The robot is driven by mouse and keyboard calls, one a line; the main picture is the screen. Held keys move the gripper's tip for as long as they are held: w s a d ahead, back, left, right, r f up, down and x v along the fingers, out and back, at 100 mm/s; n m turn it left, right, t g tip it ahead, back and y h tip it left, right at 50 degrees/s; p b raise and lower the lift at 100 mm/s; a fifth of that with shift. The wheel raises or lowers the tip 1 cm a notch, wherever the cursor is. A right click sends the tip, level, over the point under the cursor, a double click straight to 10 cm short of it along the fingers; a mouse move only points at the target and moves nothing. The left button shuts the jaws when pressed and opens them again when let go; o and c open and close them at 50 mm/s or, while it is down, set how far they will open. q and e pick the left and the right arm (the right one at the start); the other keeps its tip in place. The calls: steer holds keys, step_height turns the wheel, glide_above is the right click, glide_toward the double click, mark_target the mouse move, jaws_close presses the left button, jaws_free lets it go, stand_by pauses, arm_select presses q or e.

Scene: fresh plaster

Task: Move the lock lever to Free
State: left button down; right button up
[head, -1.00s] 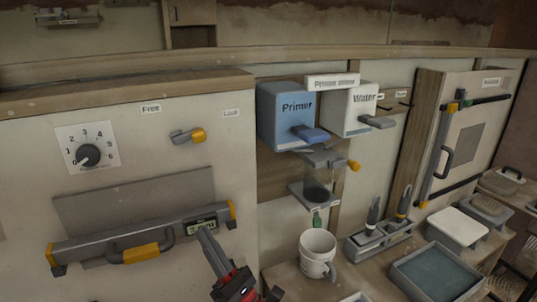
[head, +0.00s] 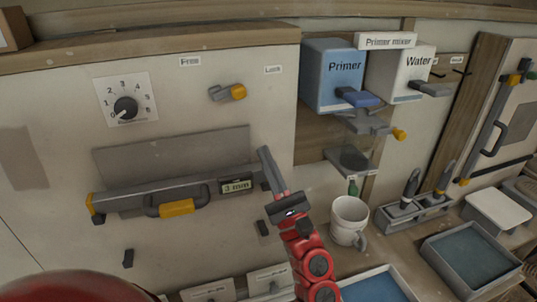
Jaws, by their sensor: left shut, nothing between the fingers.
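The lock lever (head: 218,94) is a short grey handle with a yellow-orange end, mounted on the upper right of the pale panel. Its yellow end points right, towards the side of the "Lock" label (head: 273,70). The "Free" label (head: 190,61) is above it to the left. My left gripper (head: 265,154) comes up from below on a red arm, its grey fingers shut and empty. Its fingertips appear below and right of the lever, apart from it, over the right end of the grey bar. My right gripper is not in view.
A dial (head: 126,108) numbered around its edge sits left of the lever. The grey bar (head: 140,196) with a yellow-gripped handle and a small display runs below. A blue Primer box (head: 330,72), white Water box (head: 404,80) and white mug (head: 348,216) are to the right.

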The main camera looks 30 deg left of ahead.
mark_target(228, 93)
arm_select(q)
steer(key=w+a+r+p, duration=0.1)
steer(key=a+r+p, duration=0.3)
steer(key=r, duration=0.4)
steer(key=shift+w+a+r+p, duration=0.2)
steer(key=shift+a+p, duration=0.15)
steer(key=shift+a, duration=0.15)
steer(key=shift+f, duration=0.1)
